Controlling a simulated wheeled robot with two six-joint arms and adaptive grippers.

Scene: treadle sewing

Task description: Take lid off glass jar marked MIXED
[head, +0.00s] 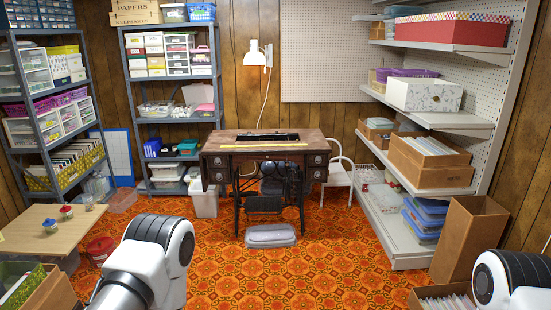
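Two small glass jars with coloured lids stand on the light wooden table (22,240) at the left in the head view. One jar (66,213) is farther back and the other jar (50,227) is nearer the front. Another small clear item (88,203) is near the table's back right corner. All are too small for me to read any label, so I cannot tell which is marked MIXED. Links of both my arms show at the bottom, but neither gripper is in view.
A red-lidded tub (100,249) is beside the wooden table. Shelves line both sides. Boxes stand at the lower right (468,240) and lower left. The middle orange floor is clear.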

